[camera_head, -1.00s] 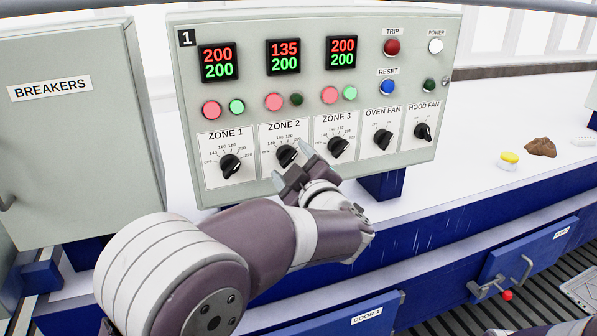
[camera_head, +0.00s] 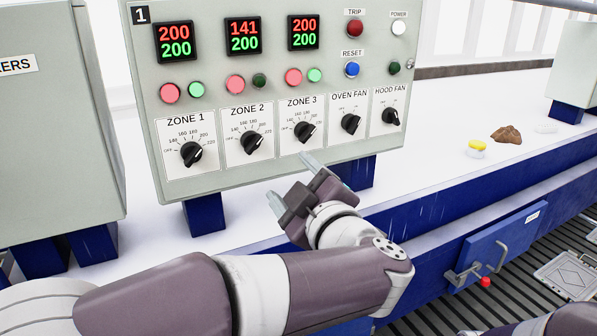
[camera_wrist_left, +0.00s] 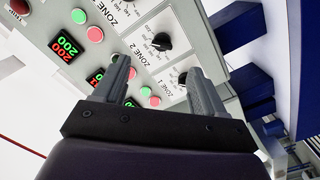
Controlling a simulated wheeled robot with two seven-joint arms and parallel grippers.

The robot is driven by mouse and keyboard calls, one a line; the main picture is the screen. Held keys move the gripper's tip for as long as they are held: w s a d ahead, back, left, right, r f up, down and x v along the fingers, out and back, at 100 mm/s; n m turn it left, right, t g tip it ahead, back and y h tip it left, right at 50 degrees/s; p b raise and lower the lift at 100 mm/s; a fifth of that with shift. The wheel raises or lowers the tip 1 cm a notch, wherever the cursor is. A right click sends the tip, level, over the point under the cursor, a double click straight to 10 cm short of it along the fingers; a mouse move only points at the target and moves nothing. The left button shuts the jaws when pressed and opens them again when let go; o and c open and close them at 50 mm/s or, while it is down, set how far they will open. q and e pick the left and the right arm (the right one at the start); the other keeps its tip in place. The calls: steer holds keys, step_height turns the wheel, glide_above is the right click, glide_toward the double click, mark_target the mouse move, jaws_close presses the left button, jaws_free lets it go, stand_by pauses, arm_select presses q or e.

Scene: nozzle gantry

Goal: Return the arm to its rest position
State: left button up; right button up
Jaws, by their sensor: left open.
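My left gripper (camera_head: 291,180) is open and empty in the head view, below and in front of the control panel (camera_head: 215,190), apart from its knobs. Its two fingers (camera_wrist_left: 165,90) also show in the left wrist view, spread, with the panel beyond them. The ZONE 2 knob (camera_head: 251,142) and ZONE 3 knob (camera_head: 305,132) are above the gripper. The ZONE 2 display (camera_head: 243,36) reads 141 over 200. The ZONE 1 display (camera_head: 175,42) and ZONE 3 display (camera_head: 303,32) read 200 over 200. My right gripper is not in view.
A grey breakers cabinet (camera_head: 60,150) stands at the left. A yellow-topped object (camera_head: 476,148) and a brown lump (camera_head: 507,134) lie on the white surface at the right. Blue drawer fronts with a handle (camera_head: 480,268) are below. White surface right of the panel is largely clear.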

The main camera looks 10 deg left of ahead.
arm_select(q)
steer(key=w+d+f+m+t+h, duration=0.2)
steer(key=d+f+m+h, duration=0.3)
steer(key=d+m+h, duration=0.4)
steer(key=s+d+f+m+g+h+b, duration=0.1)
steer(key=s+f+m+g+h+b, duration=0.2)
steer(key=f, duration=0.5)
steer(key=s+d+f+m+g+h, duration=0.15)
steer(key=f+m+g, duration=0.25)
steer(key=f, duration=0.5)
steer(key=s+a+f+g+y+b, duration=0.2)
steer(key=s+a+f+g, duration=0.2)
steer(key=a+f, duration=0.5)
steer(key=s+a+f+g+y+b, duration=0.2)
steer(key=s+a+f+g+b, duration=0.1)
steer(key=s+a+f, duration=0.6)
steer(key=a+f+g, duration=0.1)
steer(key=a, duration=0.3)
steer(key=shift+a+f+g, duration=0.2)
steer(key=shift+g, duration=0.2)
steer(key=shift+d, duration=0.1)
